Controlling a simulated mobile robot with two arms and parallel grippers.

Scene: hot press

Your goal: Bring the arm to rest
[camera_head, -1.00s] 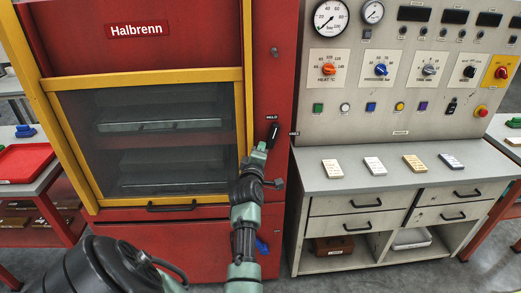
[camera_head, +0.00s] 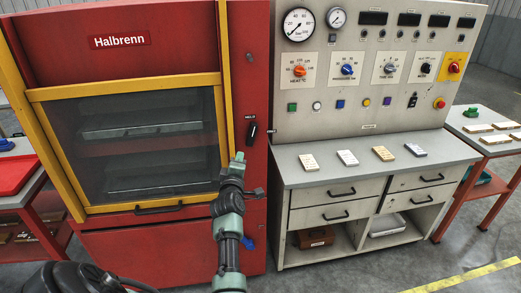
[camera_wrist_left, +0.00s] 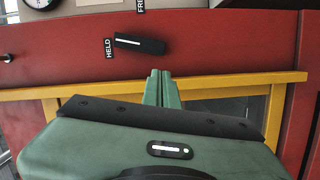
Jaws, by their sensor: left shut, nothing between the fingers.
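My left gripper (camera_head: 239,157) is in front of the red press's right side, just below and left of a black lever (camera_head: 251,133). Its green fingers (camera_wrist_left: 160,76) are shut together in the left wrist view, with nothing between them. The lever (camera_wrist_left: 140,44) shows there beyond the fingertips, apart from them. Its end points to the HELD label (camera_wrist_left: 109,48); a second label (camera_wrist_left: 140,5) is cut off at the top edge. My left arm comes up from the bottom of the head view. My right gripper is not in view.
The red press (camera_head: 170,240) has a yellow-framed window door (camera_head: 130,88), closed. To the right stands a grey control cabinet (camera_head: 380,100) over a counter (camera_head: 450,150) with several small bars. Side tables stand at both edges. Floor at lower right is clear.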

